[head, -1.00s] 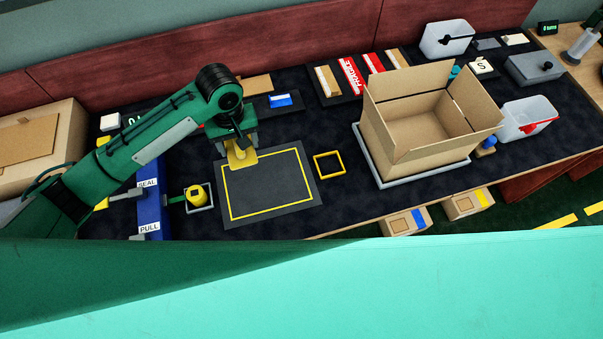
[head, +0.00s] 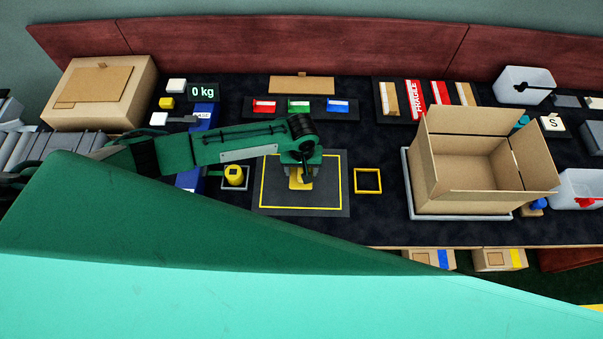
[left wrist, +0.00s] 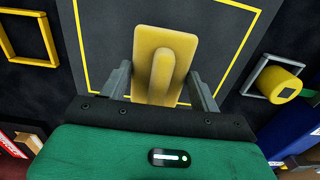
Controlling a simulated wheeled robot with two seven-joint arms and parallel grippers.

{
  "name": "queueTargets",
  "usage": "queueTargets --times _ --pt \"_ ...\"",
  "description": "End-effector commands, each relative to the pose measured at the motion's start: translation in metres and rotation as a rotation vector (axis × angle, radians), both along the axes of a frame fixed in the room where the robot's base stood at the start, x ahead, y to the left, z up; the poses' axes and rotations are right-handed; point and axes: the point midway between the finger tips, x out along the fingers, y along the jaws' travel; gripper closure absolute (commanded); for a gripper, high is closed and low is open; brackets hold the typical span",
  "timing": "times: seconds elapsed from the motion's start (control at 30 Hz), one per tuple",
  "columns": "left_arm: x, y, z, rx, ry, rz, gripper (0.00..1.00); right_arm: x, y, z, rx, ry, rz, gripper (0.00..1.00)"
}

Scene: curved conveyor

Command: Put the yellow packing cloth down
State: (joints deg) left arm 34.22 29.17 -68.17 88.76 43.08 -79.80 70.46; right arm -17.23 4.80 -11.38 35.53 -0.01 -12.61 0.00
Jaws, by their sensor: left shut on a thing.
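The yellow packing cloth (left wrist: 147,45) looks like a flat yellow pad with a raised grip; it also shows in the head view (head: 295,184). My left gripper (left wrist: 163,84) is shut on it, with one finger on each side of the raised grip. In the head view my left gripper (head: 300,172) points down over the upper middle of a dark mat (head: 300,214) with a yellow outline. The cloth is inside that outline as seen from above; I cannot tell whether it touches the mat. My right gripper is not in view.
A yellow square frame (head: 368,191) lies right of the mat. A small tray (head: 235,186) with a yellow knob stands left of it. An open cardboard box (head: 455,182) stands farther right. Red, green and blue items lie on a strip (head: 343,114) behind the mat.

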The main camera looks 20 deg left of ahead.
Motion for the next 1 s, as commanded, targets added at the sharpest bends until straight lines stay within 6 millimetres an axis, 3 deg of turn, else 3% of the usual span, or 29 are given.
queueTargets --times 0.37,0.77,0.8,0.87,0.9,1.0 --pt "0.0 0.0 -0.04 0.002 0.002 0.0 0.55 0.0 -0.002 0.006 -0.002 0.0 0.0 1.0" --pt "0.0 0.0 -0.045 0.0 0.0 0.0 0.55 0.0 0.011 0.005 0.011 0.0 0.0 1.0" --pt "0.0 0.0 -0.045 0.0 0.0 0.0 0.31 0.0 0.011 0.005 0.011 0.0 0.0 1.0" --pt "0.0 0.0 -0.045 0.0 0.0 -0.001 0.19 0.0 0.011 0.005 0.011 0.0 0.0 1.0" --pt "0.0 0.0 -0.045 0.0 0.0 -0.001 0.15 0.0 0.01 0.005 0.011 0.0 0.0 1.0" --pt "0.0 0.0 -0.045 0.0 0.0 0.0 0.15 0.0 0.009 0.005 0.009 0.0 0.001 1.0"
